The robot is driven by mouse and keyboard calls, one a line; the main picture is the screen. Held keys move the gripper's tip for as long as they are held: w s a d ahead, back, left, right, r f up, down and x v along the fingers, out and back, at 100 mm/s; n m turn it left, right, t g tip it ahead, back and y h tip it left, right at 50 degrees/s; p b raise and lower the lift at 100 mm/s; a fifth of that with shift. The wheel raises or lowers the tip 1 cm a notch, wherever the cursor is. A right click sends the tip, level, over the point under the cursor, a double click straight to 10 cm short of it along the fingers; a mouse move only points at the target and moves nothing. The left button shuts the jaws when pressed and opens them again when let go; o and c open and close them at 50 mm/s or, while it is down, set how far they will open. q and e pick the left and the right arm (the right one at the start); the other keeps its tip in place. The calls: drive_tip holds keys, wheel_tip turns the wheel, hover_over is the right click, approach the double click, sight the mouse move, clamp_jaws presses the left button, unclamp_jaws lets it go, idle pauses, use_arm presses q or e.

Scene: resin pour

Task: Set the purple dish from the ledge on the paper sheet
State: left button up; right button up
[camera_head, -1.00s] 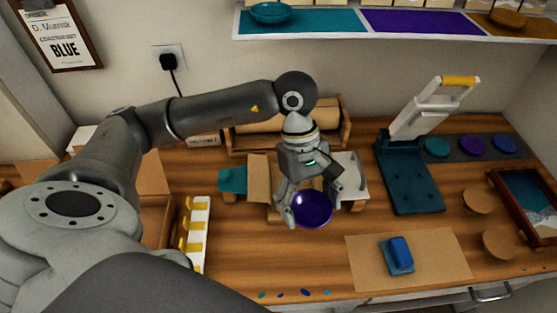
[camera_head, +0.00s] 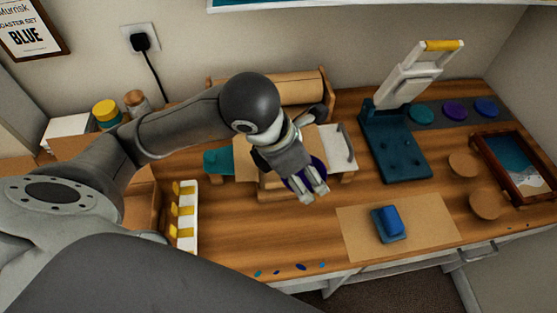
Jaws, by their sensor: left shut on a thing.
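The purple dish (camera_head: 319,166) is held in my left gripper (camera_head: 314,194) above the middle of the worktop. The gripper's fingers point down and to the right and cover much of the dish, so only parts of its rim show. The brown paper sheet (camera_head: 430,215) lies flat near the front edge, right of the gripper. A blue block (camera_head: 388,223) rests on the left part of the sheet. My right gripper is out of view.
A teal press with a raised white handle (camera_head: 395,150) stands behind the sheet. Round wooden coasters (camera_head: 486,204) and a framed tray (camera_head: 518,165) are at the right. A white rack with yellow pegs (camera_head: 187,215) is at the left. The sheet's right part is bare.

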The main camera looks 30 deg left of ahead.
use_arm(q)
drive_tip(key=shift+d+r+n, duration=0.1)
drive_tip(key=shift+r+n, duration=0.1)
drive_tip(key=shift+n, duration=0.4)
drive_tip(key=shift+w+a+y, duration=0.15)
drive_tip(key=shift+a+y, duration=0.05)
drive_tip(key=shift+y, duration=0.1)
drive_tip(key=w+a+f+p, duration=0.1)
drive_tip(key=w+a+f, duration=0.1)
drive_tip(key=a, duration=0.1)
drive_tip(key=w+a+f, duration=0.3)
drive_tip(key=w+a+f+p, duration=0.1)
drive_tip(key=w+a+f, duration=0.2)
drive_tip(key=shift+a+p, duration=0.1)
drive_tip(key=shift+p, duration=0.2)
drive_tip(key=shift+w+a+f, duration=0.25)
drive_tip(key=shift+w+f, duration=0.1)
drive_tip(key=shift+f, duration=0.2)
drive_tip(key=f, duration=0.3)
drive_tip(key=shift+w+a+f+p, duration=0.2)
drive_tip(key=shift+a+f+p, duration=0.05)
drive_tip(key=shift+f+p, duration=0.15)
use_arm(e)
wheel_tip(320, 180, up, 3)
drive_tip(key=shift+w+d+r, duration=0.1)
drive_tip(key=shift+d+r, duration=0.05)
